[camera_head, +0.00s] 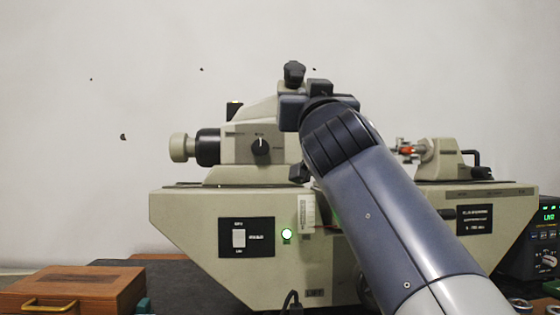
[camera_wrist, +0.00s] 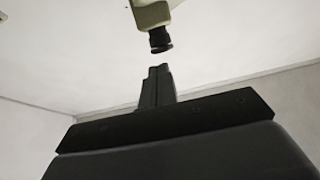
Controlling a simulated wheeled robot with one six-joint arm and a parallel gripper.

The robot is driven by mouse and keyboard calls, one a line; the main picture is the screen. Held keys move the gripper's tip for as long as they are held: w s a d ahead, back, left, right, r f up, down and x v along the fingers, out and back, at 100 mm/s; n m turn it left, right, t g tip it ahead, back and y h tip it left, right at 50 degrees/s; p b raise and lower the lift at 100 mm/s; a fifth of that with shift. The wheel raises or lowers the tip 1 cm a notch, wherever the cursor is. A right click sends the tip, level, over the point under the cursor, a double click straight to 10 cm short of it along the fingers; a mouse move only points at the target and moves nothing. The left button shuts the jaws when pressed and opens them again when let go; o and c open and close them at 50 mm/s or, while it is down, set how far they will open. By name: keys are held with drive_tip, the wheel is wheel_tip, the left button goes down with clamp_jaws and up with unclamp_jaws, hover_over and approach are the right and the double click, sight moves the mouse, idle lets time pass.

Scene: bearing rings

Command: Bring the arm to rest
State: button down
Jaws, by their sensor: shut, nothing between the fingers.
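My arm rises from the lower right of the head view and crosses in front of a beige measuring machine (camera_head: 190,215). The end of the arm is up near the machine's top, and my gripper's fingers cannot be made out there. In the wrist view my gripper (camera_wrist: 158,70) shows its two fingers pressed together, with nothing between them. Beyond the fingertips is a beige part with a dark round end (camera_wrist: 160,40); a gap shows between it and the tips in the picture.
A wooden box (camera_head: 70,288) with a brass handle stands at the lower left. A dark display unit (camera_head: 530,240) stands at the right edge. Small rings (camera_head: 520,305) lie at the lower right. The wall above the machine is bare.

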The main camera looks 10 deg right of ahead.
sight(300, 71)
drive_tip(key=w+r+p, duration=0.5)
drive_tip(key=w+r, duration=0.1)
drive_tip(key=shift+w+r, duration=0.35)
drive_tip(key=shift+w, duration=0.05)
idle(0.5)
idle(0.3)
